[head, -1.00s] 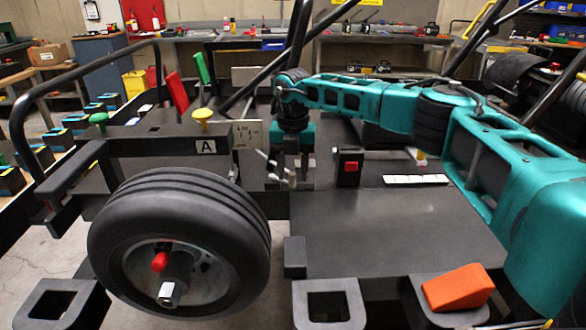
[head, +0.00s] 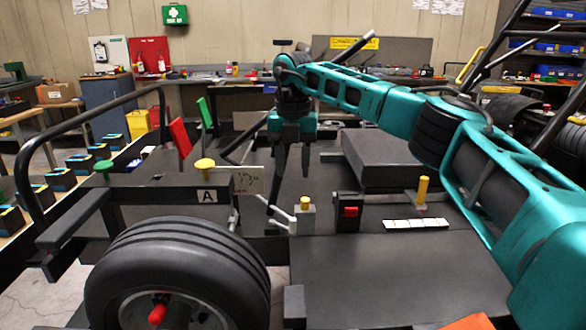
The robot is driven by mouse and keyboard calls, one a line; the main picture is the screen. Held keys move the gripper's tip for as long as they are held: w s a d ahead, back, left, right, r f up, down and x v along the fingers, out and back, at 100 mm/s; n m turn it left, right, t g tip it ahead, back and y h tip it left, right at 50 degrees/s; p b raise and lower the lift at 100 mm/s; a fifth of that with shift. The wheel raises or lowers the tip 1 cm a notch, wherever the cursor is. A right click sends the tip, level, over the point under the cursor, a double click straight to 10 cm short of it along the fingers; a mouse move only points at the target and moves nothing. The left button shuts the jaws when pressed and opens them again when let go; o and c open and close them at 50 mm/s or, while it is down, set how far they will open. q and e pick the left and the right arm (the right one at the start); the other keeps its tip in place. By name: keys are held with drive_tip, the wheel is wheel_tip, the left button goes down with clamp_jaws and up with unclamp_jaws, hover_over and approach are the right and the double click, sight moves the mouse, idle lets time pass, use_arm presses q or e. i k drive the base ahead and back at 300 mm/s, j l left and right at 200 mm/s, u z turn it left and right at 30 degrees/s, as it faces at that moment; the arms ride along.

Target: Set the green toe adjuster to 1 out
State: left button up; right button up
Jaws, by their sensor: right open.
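A green knob (head: 103,166) stands at the left of the dark kart frame. A green upright lever (head: 205,113) stands farther back, beside a red one (head: 180,138). I cannot tell from the picture which green part is the toe adjuster. A yellow knob (head: 204,165) sits above the block marked A, next to a pale card (head: 249,181) with small marks I cannot read. My right gripper (head: 291,177) points down, open and empty, right of the card and apart from the green parts. My left gripper is not in view.
A wheel (head: 178,275) fills the lower left. A grey block with a yellow top (head: 303,214) and a black box with a red button (head: 348,211) stand below my right gripper.

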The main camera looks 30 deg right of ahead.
sight(233, 215)
drive_tip(key=k+j, duration=0.1)
drive_tip(key=k, duration=0.4)
drive_tip(key=k+j, duration=0.15)
drive_tip(key=k, duration=0.35)
